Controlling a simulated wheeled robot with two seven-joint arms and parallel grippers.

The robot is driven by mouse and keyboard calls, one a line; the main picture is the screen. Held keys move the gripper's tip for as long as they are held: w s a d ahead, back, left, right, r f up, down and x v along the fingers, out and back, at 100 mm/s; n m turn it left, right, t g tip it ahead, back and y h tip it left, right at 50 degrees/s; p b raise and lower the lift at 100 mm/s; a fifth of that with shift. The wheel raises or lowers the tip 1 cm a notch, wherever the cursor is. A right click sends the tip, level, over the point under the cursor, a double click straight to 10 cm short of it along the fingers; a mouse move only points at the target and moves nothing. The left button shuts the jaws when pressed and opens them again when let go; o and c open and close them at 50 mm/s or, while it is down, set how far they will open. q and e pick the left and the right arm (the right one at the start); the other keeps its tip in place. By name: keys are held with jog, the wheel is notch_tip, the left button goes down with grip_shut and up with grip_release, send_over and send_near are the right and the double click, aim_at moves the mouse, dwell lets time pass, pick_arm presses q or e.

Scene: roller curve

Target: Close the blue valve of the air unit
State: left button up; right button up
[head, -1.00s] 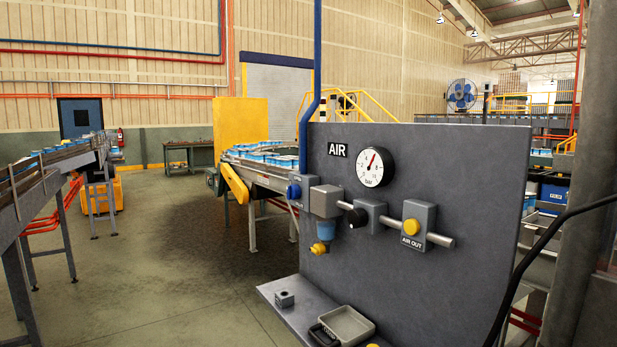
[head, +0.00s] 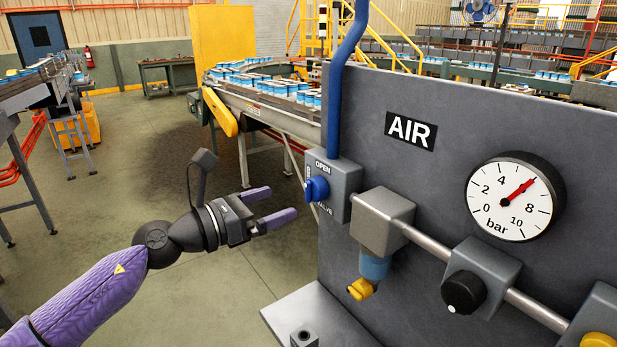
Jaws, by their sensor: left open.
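A blue pipe (head: 341,90) runs down into the box. My left gripper (head: 270,206) is open and empty, to the left of the knob and slightly below it in the picture, with its purple fingers pointing right. It is apart from the knob. My right gripper is out of view.
A pressure gauge (head: 514,197) reads about 7 bar. Right of the valve box are a filter with a yellow drain knob (head: 361,289), a black knob (head: 463,292) and a yellow button (head: 599,341). A grey shelf (head: 315,312) juts out below. Open floor lies left of the panel.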

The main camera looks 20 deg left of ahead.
aim_at(306, 192)
pick_arm(q)
jog(key=x, duration=0.7)
jog(key=shift+d, duration=0.1)
jog(key=shift+c, duration=0.2)
jog(key=c, duration=1.2)
jog(key=shift+c, duration=0.2)
